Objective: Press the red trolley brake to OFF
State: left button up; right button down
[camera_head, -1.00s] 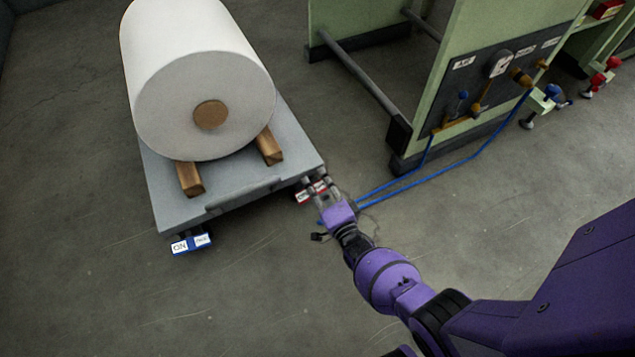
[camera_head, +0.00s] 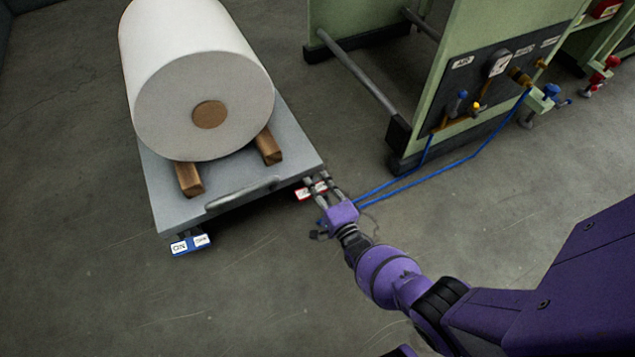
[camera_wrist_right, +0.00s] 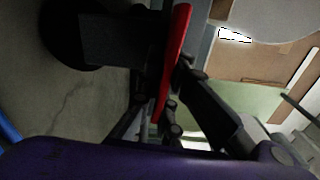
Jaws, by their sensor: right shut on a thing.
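The red brake (camera_head: 303,194) is a small pedal with white label patches at the trolley's front right corner. In the right wrist view the red pedal (camera_wrist_right: 176,48) shows edge-on, between the dark fingers. My right gripper (camera_head: 317,186) is at this pedal and shut on it. Its fingers cover part of the pedal in the head view, and I cannot read its labels. The grey trolley (camera_head: 165,203) carries a large white roll (camera_head: 200,90) on wooden blocks. My left gripper is not in view.
A blue brake (camera_head: 190,244) with ON and OFF labels is at the trolley's front left corner. A green machine (camera_head: 450,80) with valves stands at the right. Blue hoses (camera_head: 460,150) run along the floor near my right gripper. The front floor is clear.

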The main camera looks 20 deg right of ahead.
jog(key=shift+f+m, duration=0.25)
jog(key=shift+m, duration=0.65)
jog(key=shift+s, duration=0.1)
jog(key=c, duration=1.9)
grip_release()
jog(key=s, duration=1.2)
jog(key=shift+d, duration=0.2)
